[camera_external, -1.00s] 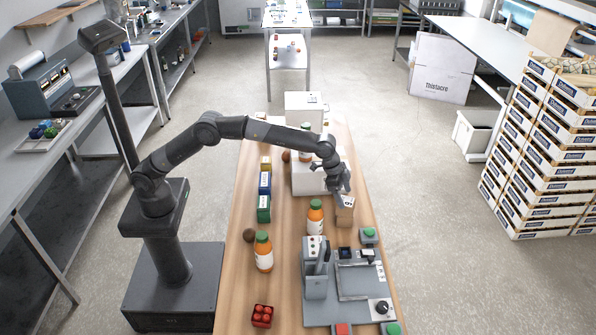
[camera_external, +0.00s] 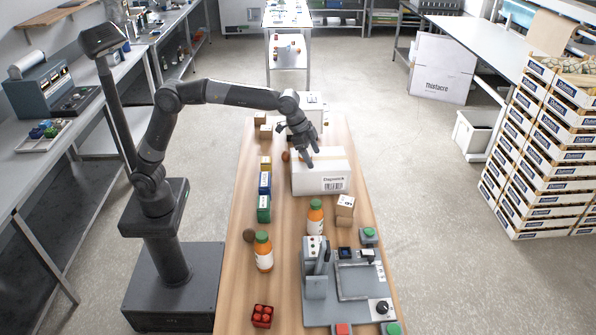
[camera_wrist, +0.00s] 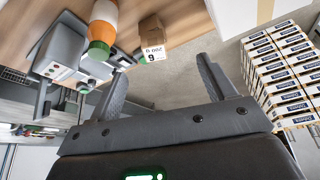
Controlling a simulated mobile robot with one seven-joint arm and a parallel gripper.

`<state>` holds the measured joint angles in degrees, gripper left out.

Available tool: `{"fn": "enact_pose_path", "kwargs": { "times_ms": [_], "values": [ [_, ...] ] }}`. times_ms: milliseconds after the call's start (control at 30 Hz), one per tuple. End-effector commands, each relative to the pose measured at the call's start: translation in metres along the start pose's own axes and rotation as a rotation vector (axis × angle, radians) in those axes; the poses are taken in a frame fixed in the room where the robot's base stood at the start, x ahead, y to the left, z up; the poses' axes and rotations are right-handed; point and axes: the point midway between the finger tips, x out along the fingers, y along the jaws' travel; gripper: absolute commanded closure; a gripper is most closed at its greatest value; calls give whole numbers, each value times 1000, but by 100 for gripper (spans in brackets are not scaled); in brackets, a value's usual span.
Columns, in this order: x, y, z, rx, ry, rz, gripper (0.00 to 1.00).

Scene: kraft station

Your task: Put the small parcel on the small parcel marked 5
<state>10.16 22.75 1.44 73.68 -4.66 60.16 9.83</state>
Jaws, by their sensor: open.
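In the wrist view a brown parcel (camera_wrist: 152,32) shows a white label that seems to read 9; no 5 is readable. My gripper (camera_external: 308,157) is open and empty, above the large white carton, up and to the left of the stack. In the wrist view the space between my spread fingers (camera_wrist: 163,70) is empty.
A white carton (camera_external: 320,183) lies below my gripper. An orange bottle (camera_external: 315,217) stands just left of the parcels, another (camera_external: 264,251) nearer the front. A grey machine (camera_external: 316,270) fills the front right. Two more small brown boxes (camera_external: 266,131) are at the back left.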

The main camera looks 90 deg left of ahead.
Motion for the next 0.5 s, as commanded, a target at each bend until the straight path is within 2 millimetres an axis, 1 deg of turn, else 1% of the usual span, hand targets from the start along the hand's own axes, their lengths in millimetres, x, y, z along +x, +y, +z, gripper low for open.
{"fn": "enact_pose_path", "kwargs": {
  "times_ms": [33,100,167,200,367,400,467,500],
  "values": [
    [-19,-3,15,-13,6,-6,24],
    [-39,-6,35,-30,12,-13,24],
    [-55,-9,54,-47,16,-19,24],
    [-65,-10,67,-57,18,-23,24],
    [-100,-12,123,-95,29,-41,24],
    [-108,-13,137,-105,31,-46,24],
    [-118,-12,160,-118,35,-52,24],
    [-123,-12,176,-127,37,-57,24]
  ]
}}
